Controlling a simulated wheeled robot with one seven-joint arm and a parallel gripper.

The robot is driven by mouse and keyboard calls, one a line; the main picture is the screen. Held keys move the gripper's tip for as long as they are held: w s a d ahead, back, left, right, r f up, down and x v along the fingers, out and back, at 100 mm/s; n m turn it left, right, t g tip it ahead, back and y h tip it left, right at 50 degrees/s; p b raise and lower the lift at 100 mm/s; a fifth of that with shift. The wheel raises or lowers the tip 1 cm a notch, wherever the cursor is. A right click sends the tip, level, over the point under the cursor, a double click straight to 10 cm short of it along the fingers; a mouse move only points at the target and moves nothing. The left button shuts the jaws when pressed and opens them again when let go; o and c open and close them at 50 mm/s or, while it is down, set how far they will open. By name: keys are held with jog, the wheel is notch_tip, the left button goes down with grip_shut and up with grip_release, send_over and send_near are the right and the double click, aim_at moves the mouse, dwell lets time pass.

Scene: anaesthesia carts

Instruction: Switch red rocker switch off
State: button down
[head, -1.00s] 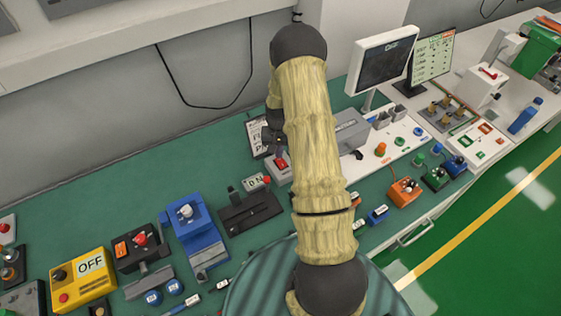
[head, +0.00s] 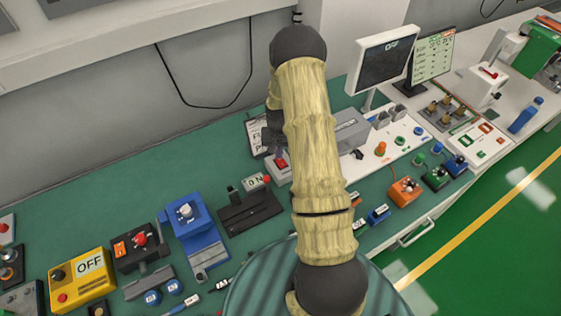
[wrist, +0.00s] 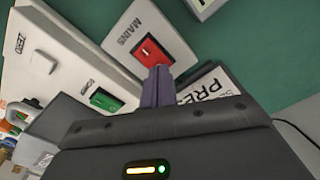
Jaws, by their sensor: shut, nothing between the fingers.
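The red rocker switch (wrist: 150,53) sits on a white panel (wrist: 128,22) labelled MAINS in the wrist view. In the head view the red rocker (head: 281,163) shows just left of my arm, on a small white box. My gripper (wrist: 159,70) is shut and empty. Its fingertips are at the rocker's lower edge in the wrist view and cover a little of it; I cannot tell whether they touch. In the head view my gripper (head: 275,148) is just above the box, partly hidden by my arm.
A green rocker (wrist: 105,100) on a white panel lies left of the red one in the wrist view. A sign reading PRE (wrist: 222,88) lies close on the right. A black lever device (head: 248,208) stands nearby, and a monitor (head: 383,60) stands behind.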

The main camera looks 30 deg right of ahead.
jog(key=shift+f+b, duration=0.4)
jog(key=shift+f, duration=0.2)
dwell(0.3)
jog(key=shift+r, duration=0.1)
jog(key=shift+r+p, duration=2.2)
jog(key=shift+r, duration=1.25)
jog(key=s+a+r+n+t+b, duration=0.1)
jog(key=s+a+r+n, duration=0.15)
jog(key=a+r, duration=0.3)
jog(key=s+a+r+n+b, duration=0.1)
jog(key=s+a+r, duration=0.3)
jog(key=r, duration=0.3)
jog(key=s+a+r+n+b, duration=0.1)
jog(key=s+a+r, duration=0.1)
jog(key=s, duration=0.4)
jog(key=s+a+r+n+t, duration=0.1)
jog(key=s+a+r, duration=0.2)
jog(key=s, duration=0.3)
jog(key=shift+s+a+t+b, duration=0.2)
jog(key=shift+a+t+b, duration=0.15)
jog(key=shift+a, duration=0.1)
